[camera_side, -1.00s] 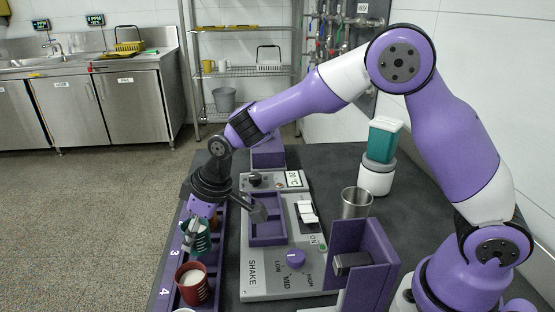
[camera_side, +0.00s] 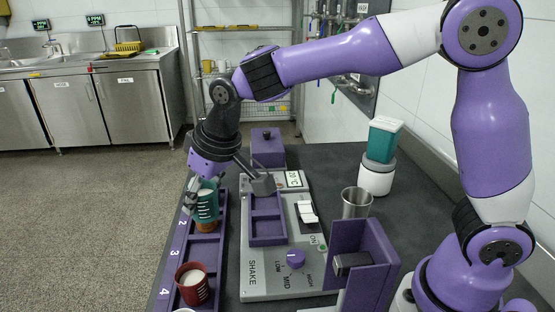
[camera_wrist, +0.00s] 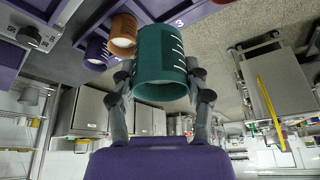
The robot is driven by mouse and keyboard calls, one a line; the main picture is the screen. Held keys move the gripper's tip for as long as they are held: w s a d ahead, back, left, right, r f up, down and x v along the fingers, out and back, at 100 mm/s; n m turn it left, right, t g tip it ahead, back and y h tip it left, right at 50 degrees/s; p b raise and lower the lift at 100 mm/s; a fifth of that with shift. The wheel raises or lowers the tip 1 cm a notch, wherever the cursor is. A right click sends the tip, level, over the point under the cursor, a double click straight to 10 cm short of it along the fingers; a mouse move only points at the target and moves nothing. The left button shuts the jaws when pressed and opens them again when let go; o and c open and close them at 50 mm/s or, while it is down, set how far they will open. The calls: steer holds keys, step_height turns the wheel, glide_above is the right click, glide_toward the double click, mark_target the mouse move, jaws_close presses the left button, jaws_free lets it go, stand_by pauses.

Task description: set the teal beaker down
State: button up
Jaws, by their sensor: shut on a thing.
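The teal beaker (camera_side: 207,207) has white graduation marks and pale contents in the side view. My gripper (camera_side: 204,190) is shut on it and holds it nearly upright over the purple rack (camera_side: 205,253), near the mark 2. In the wrist view, my gripper's fingers (camera_wrist: 160,78) press on both sides of the teal beaker (camera_wrist: 160,52). An orange beaker (camera_wrist: 122,34) stands close by in the wrist view, and part of it (camera_side: 206,227) shows just below the teal beaker in the side view. The teal beaker's base is hard to make out against it.
A red beaker (camera_side: 192,287) with white contents stands in the rack near mark 4. A purple beaker (camera_wrist: 97,52) shows beside the orange one. The grey shaker machine (camera_side: 262,272) is right of the rack. The rack place near mark 3 looks empty.

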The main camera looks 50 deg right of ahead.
steer(key=w+d+m+h, duration=0.2)
steer(key=d+m, duration=0.3)
steer(key=d, duration=1)
steer(key=w+d+m+h, duration=0.2)
steer(key=d+m, duration=0.3)
steer(key=d, duration=0.9)
steer(key=shift+g, duration=0.4)
steer(key=d+f, duration=0.2)
steer(key=d, duration=0.2)
steer(key=s+d+f, duration=0.1)
steer(key=d+f, duration=0.1)
steer(key=d, duration=0.2)
steer(key=d+f, duration=0.3)
steer(key=d, duration=0.1)
steer(key=shift+s+d, duration=0.3)
steer(key=shift+d, duration=0.1)
steer(key=shift+d+f, duration=0.15)
steer(key=shift+d, duration=0.05)
steer(key=shift+f, duration=1.95)
steer(key=shift+f, duration=0.15)
steer(key=o, duration=1.3)
steer(key=shift+c, duration=0.2)
